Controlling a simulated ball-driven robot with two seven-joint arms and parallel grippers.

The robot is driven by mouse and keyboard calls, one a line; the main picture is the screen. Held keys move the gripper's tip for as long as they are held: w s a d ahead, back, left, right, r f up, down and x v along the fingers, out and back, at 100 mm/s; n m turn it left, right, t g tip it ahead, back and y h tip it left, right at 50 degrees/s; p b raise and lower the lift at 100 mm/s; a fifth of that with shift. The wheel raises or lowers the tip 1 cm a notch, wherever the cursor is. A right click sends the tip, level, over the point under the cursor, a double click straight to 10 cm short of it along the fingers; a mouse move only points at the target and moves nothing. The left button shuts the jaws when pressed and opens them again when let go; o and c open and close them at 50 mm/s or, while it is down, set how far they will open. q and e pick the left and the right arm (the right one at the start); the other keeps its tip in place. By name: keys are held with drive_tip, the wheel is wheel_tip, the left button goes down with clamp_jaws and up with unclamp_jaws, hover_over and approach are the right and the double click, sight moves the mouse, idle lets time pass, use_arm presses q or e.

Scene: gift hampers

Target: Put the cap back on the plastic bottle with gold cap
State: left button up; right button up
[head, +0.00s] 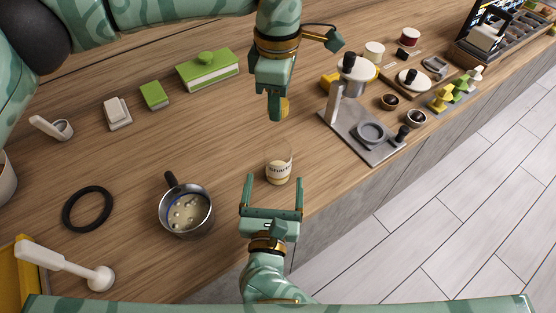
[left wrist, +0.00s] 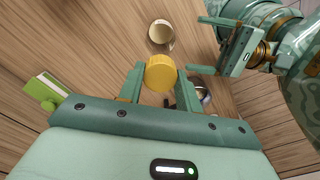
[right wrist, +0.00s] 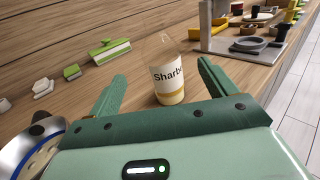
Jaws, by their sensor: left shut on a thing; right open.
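The plastic bottle (head: 279,168) stands upright and uncapped on the counter, with a pale "Sharb..." label; it also shows in the right wrist view (right wrist: 168,80) and from above in the left wrist view (left wrist: 160,36). My left gripper (head: 276,112) is shut on the gold cap (left wrist: 161,73) and holds it above the counter, beyond the bottle in the head view. The cap is partly hidden behind the fingers in the head view (head: 285,106). My right gripper (head: 272,182) is open and empty, low on the near side of the bottle, its fingers pointing toward it.
A saucepan (head: 187,212) with a dark handle stands left of my right gripper. A grey press stand (head: 365,141) stands right of the bottle. A black ring (head: 87,209) and green boxes (head: 208,69) lie further left. The counter's front edge is close on the right.

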sight(278, 149)
drive_tip(key=w, duration=1)
drive_tip(key=shift+w+d, duration=0.1)
drive_tip(key=shift+d, duration=0.3)
drive_tip(key=shift+c, duration=0.3)
drive_tip(key=c, duration=1.4)
use_arm(q)
drive_tip(key=shift+f, duration=2.5)
drive_tip(key=shift+f, duration=0.85)
drive_tip(key=shift+s+f, duration=0.1)
drive_tip(key=shift+f, duration=0.5)
